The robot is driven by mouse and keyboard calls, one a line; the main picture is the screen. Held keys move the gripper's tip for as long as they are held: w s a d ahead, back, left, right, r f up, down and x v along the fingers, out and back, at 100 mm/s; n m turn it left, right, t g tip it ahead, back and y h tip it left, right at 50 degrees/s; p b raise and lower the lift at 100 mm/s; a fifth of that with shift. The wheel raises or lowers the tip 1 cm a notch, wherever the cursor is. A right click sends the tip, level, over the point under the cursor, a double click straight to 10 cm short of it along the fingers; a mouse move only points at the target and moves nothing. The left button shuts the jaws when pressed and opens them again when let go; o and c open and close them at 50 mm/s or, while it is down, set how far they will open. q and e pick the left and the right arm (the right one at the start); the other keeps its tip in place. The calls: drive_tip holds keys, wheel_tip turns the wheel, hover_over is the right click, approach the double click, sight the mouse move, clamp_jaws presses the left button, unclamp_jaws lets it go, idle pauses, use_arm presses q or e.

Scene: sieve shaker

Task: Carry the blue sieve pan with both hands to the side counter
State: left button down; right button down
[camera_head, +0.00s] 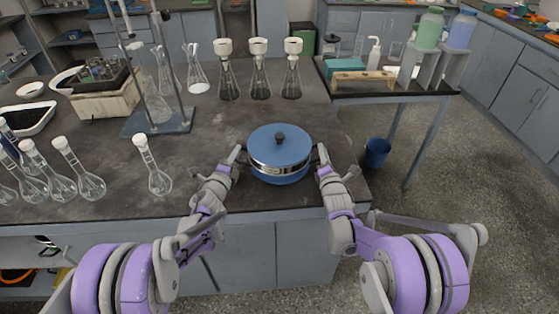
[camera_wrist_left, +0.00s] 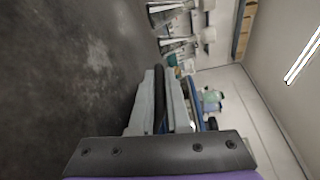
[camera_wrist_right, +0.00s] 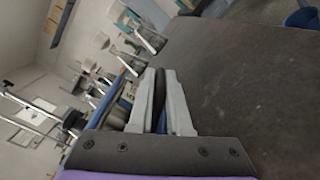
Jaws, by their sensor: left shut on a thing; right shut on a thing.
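The blue sieve pan (camera_head: 281,150) is round, with a blue lid, a black knob and a silver band. It sits at the front right part of the dark bench, level. My left gripper (camera_head: 238,154) is shut at its left side, on a dark handle that shows between the fingers in the left wrist view (camera_wrist_left: 162,95). My right gripper (camera_head: 322,155) is shut at its right side, on the other dark handle, also seen in the right wrist view (camera_wrist_right: 158,95). Only slivers of the pan show in the wrist views. I cannot tell whether its base touches the bench.
The dark bench (camera_head: 225,130) holds several flasks at the left and funnel-topped flasks (camera_head: 259,75) behind the pan. A side table (camera_head: 385,90) at the back right carries bottles and a wooden rack. A blue bucket (camera_head: 376,152) stands on the floor beside the bench.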

drive_tip(key=shift+d, duration=0.1)
idle(0.3)
